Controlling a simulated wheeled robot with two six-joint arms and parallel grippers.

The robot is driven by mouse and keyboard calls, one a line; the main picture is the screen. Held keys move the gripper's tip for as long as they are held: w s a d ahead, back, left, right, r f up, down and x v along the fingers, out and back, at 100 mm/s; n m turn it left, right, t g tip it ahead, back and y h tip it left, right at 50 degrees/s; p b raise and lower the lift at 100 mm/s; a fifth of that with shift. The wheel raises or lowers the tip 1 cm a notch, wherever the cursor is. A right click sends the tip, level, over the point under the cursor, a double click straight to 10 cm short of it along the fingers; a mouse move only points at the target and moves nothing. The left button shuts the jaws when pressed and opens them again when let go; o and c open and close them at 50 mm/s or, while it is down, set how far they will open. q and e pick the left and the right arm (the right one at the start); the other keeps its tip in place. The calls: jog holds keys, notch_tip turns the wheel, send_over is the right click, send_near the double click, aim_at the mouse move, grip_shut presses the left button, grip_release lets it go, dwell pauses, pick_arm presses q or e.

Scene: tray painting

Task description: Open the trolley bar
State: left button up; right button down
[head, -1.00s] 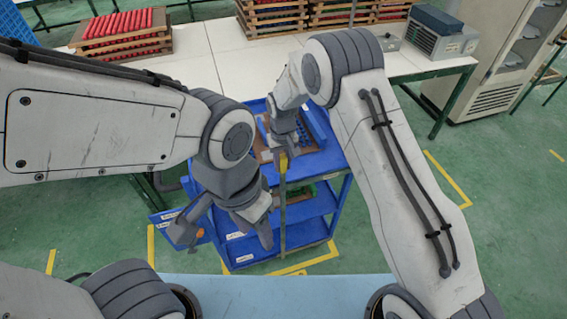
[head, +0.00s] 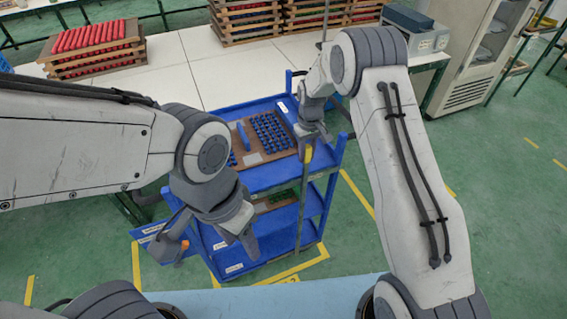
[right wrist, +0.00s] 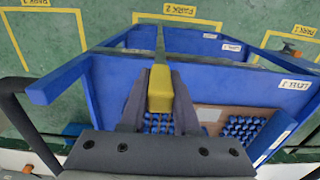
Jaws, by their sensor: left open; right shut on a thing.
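The blue trolley (head: 262,181) stands below the white table, with shelves one above another. The trolley bar (head: 301,205) is a long thin grey strip with a yellow end (head: 308,153). It hangs down near the trolley's front right corner. My right gripper (head: 309,143) is shut on the yellow end; the right wrist view shows this yellow end (right wrist: 160,88) between the two fingers, with the bar running away from it. My left gripper (head: 212,243) is open and empty in front of the trolley's left side. It hides part of the trolley's left front.
A brown tray of blue parts (head: 268,135) lies on the top shelf; green parts (head: 281,196) show on a lower one. Racks of red parts (head: 97,48) stand on the white table (head: 200,70). Yellow lines (head: 357,195) mark the green floor, which is clear at right.

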aim_at(340, 143)
jog(key=w+d, duration=0.1)
jog(key=d, duration=0.2)
jog(key=w+d, duration=0.1)
jog(key=d, duration=0.3)
jog(key=w+d+b, duration=0.1)
jog(key=d, duration=0.3)
jog(key=shift+w, duration=0.25)
jog(key=shift+d, duration=0.1)
jog(key=shift+w+r, duration=0.1)
jog(key=c, duration=0.6)
grip_release()
jog(key=shift+d, duration=0.1)
jog(key=shift+c, duration=0.2)
jog(key=shift+d, duration=0.1)
jog(key=shift+a, duration=0.25)
